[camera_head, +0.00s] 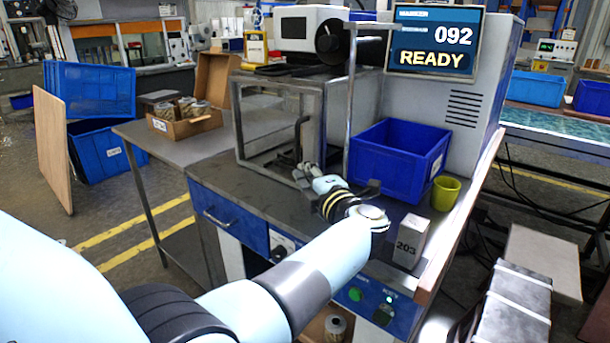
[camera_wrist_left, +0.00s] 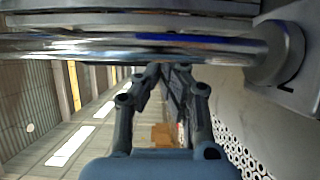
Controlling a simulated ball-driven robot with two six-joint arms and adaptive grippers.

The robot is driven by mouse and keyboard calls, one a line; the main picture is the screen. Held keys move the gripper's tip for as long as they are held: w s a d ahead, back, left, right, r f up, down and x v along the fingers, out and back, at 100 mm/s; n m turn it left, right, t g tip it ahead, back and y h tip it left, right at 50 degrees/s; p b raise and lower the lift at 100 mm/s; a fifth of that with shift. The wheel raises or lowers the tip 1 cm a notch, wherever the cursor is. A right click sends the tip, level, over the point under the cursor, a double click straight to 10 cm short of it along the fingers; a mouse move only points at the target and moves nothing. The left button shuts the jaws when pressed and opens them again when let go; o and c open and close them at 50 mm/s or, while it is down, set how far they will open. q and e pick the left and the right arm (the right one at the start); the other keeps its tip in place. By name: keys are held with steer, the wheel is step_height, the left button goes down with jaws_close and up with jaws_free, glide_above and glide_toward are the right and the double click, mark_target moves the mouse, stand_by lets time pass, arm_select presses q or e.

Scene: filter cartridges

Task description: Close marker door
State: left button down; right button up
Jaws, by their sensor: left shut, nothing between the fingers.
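The marker (camera_head: 450,85) is a grey machine whose screen reads 092 READY. A metal-framed door with a clear pane (camera_head: 239,125) stands at the left front of its work space. I cannot tell exactly how far open it is. My left gripper (camera_head: 303,174) is low by the door's right-hand lower part, shut and empty. In the left wrist view its fingers (camera_wrist_left: 166,70) point away below a shiny metal bar (camera_wrist_left: 150,47), which crosses close in front of the camera. Whether the fingers touch anything is unclear. My right gripper is not in view.
A blue bin (camera_head: 398,165), a yellow-green cup (camera_head: 446,193) and a white box marked 203 (camera_head: 409,241) stand to the right on the bench (camera_head: 225,186). A cardboard box of cartridges (camera_head: 185,120) sits on the left side table. The bench's front left is clear.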

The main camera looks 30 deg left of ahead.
arm_select(q)
step_height(320, 180, up, 10)
stand_by(0.6)
steer(key=shift+f, duration=0.1)
